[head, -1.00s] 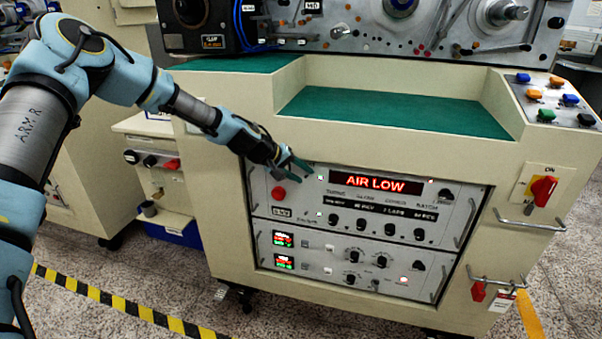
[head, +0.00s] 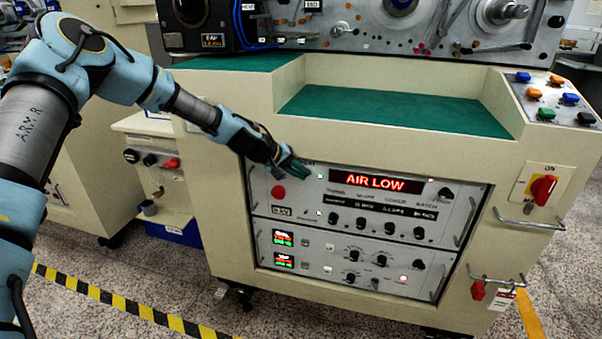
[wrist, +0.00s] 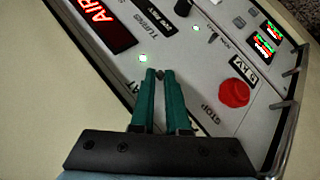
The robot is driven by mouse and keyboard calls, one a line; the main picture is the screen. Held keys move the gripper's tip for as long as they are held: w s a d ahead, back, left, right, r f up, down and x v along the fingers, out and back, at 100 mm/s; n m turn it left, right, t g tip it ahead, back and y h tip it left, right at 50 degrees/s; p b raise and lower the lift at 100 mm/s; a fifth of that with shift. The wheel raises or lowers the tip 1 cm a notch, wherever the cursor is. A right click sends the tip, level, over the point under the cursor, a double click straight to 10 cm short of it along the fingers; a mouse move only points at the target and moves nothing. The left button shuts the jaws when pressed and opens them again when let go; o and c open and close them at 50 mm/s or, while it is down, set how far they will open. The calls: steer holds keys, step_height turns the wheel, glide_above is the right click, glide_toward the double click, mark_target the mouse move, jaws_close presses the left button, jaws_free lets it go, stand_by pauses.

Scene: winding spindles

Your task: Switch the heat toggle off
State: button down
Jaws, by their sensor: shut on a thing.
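The heat toggle (wrist: 160,74) shows in the wrist view as a small dark stub between my green fingertips, on the grey control panel. Which way its lever points cannot be told. My gripper (head: 304,172) is at the panel's upper left corner in the head view, shut on the toggle. Its fingers hide the toggle in the head view. A lit white-green lamp (wrist: 143,58) is close by the fingertips.
The red AIR LOW display (head: 375,183) is right of my gripper. A red stop button (head: 278,192) is just below left, also large in the wrist view (wrist: 234,93). Metal handles (head: 466,222) flank the panel.

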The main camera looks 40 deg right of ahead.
steer(key=shift+f+b, duration=0.2)
steer(key=shift+b, duration=0.15)
steer(key=f+h+b, duration=0.1)
steer(key=b, duration=0.4)
steer(key=f+m+t+h+b, duration=0.1)
steer(key=h+b, duration=0.1)
steer(key=b, duration=0.4)
steer(key=shift+s+a+f, duration=0.15)
steer(key=shift+a, duration=0.2)
steer(key=h+b, duration=0.1)
steer(key=b, duration=0.3)
steer(key=f+m+t+h+b, duration=0.1)
steer(key=h+b, duration=0.1)
steer(key=b, duration=0.2)
steer(key=shift+s+b, duration=0.1)
steer(key=shift+b, duration=0.25)
steer(key=b, duration=0.1)
steer(key=m+h+b, duration=0.1)
steer(key=b, duration=0.1)
steer(key=shift+f+t+h, duration=0.2)
steer(key=shift+t+h, duration=0.1)
steer(key=shift+b, duration=0.85)
steer(key=shift+r+h+b, duration=0.15)
steer(key=shift+h+b, duration=0.2)
steer(key=shift+h, duration=0.05)
steer(key=shift+m, duration=0.3)
steer(key=c, duration=0.9)
jaws_free()
